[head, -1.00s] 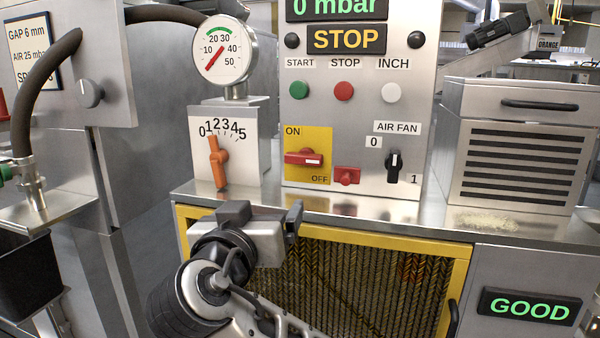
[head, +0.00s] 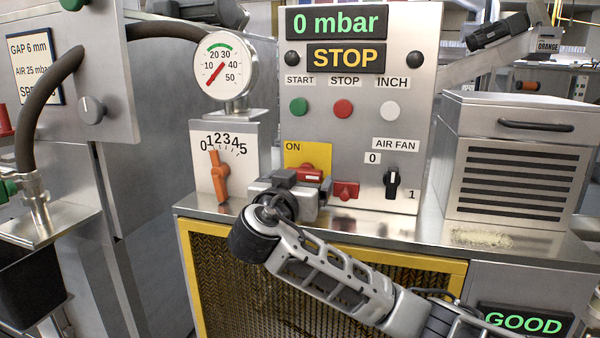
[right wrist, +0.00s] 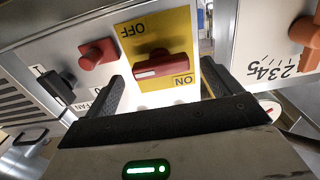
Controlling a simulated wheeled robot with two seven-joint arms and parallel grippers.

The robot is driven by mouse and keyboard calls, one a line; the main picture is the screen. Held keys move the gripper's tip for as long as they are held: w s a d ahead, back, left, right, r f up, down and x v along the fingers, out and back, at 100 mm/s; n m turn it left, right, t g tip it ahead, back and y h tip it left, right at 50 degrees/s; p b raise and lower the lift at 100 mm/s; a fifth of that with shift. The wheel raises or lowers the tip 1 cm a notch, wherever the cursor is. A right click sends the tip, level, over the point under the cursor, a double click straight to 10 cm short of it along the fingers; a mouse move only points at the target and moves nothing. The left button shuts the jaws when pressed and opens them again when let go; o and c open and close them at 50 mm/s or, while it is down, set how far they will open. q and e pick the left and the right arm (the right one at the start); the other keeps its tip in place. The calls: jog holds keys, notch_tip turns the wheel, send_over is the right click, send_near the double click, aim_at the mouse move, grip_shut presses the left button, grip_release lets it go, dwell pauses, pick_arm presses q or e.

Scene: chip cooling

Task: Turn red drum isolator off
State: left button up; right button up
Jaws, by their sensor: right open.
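The red drum isolator (head: 311,172) is a red handle on a yellow plate (head: 296,152) marked ON at the top; my right gripper hides its lower part and the OFF label. In the right wrist view, turned nearly upside down, the isolator handle (right wrist: 160,65) lies roughly level, with a white mark at its left end. Both ON and OFF labels show there. My right gripper (head: 303,185) is in front of the plate. In the wrist view the right gripper (right wrist: 163,90) is open, its fingers apart on either side of the handle, with no clear contact. My left gripper is out of view.
A smaller red knob (head: 346,190) and the black air fan switch (head: 392,182) are right of the isolator. An orange lever (head: 219,176) stands left. The steel ledge (head: 385,227) runs below the panel. The display (head: 346,57) reads STOP.

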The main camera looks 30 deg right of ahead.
jog(key=shift+w+d, duration=0.45)
jog(key=shift+d, duration=0.05)
jog(key=c, duration=1)
